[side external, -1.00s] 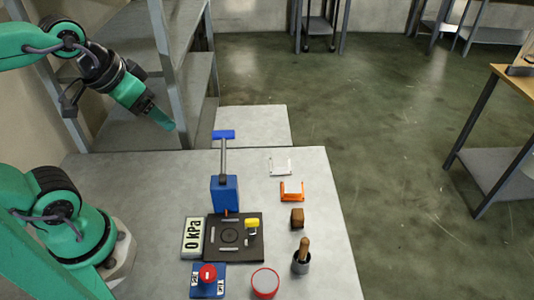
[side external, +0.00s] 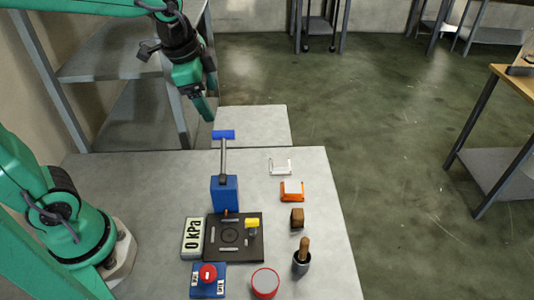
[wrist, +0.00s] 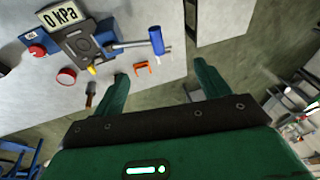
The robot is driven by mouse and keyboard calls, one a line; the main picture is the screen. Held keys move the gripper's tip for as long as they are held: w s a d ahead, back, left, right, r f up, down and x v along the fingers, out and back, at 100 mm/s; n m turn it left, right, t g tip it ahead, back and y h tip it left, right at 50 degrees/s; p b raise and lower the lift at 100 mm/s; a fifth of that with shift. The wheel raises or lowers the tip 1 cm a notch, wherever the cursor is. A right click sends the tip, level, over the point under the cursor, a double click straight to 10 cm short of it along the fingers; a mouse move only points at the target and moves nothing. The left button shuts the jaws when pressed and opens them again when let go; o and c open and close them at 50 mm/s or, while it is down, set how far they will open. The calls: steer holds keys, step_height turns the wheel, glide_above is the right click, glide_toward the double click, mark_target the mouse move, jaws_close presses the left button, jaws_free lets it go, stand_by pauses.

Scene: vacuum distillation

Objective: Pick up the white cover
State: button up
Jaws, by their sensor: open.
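The white cover (side external: 291,187) is a small flat white piece resting on an orange holder (side external: 291,196) at the right of the table. A white holder (side external: 280,167) stands just behind it and looks empty. My gripper (side external: 206,108) is raised near the table's back edge, left of and well apart from the cover, pointing down. In the wrist view my gripper (wrist: 163,85) has its two fingers spread with nothing between them. The orange holder (wrist: 142,66) shows there near the left finger; the cover cannot be made out clearly.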

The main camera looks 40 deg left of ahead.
steer(key=w+d+f+m+g, duration=0.2)
steer(key=w+d+f+m, duration=0.1)
steer(key=w+f+m, duration=0.5)
steer(key=m+g, duration=0.1)
steer(key=m, duration=0.4)
glide_toward(280, 161)
steer(key=shift+s+a, duration=0.1)
steer(key=shift+a, duration=0.05)
steer(key=shift+f+m, duration=0.3)
steer(key=shift+f, duration=1.4)
steer(key=shift+w+f, duration=0.2)
steer(key=shift+f, duration=2.4)
